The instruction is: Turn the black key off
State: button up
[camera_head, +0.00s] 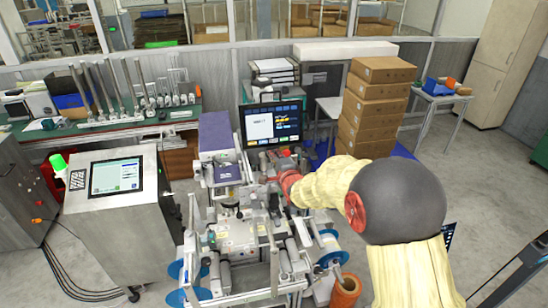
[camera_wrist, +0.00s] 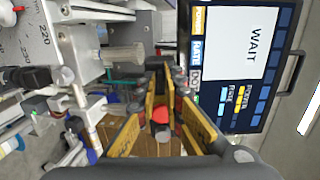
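My gripper (camera_wrist: 162,76) has yellow fingers that point at the strip of controls beside the monitor (camera_wrist: 232,60). A gap shows between the fingers, and nothing is visibly held in it. A red round part (camera_wrist: 161,116) shows in this gap; I cannot tell how far behind the fingers it lies. Small dark knobs (camera_wrist: 194,76) sit along the strip, close to the fingertips. I cannot pick out the black key for certain; the fingers may hide it. In the head view my arm reaches to just below the monitor (camera_head: 273,124), and the fingertips are too small there to make out.
The labelling machine (camera_head: 235,232) with its rollers and blue reels fills the space below the monitor. A cabinet with a screen (camera_head: 117,177) stands left. Stacked brown boxes (camera_head: 372,104) stand behind my arm. The floor at right is mostly clear.

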grip_shut()
jog(key=shift+f+n+b, duration=0.1)
jog(key=shift+n+b, duration=0.2)
jog(key=shift+b, duration=0.25)
jog(key=shift+n+h+b, duration=0.4)
jog(key=shift+n+b, duration=8)
jog(key=shift+b, duration=0.15)
jog(key=shift+o, duration=2.2)
grip_release()
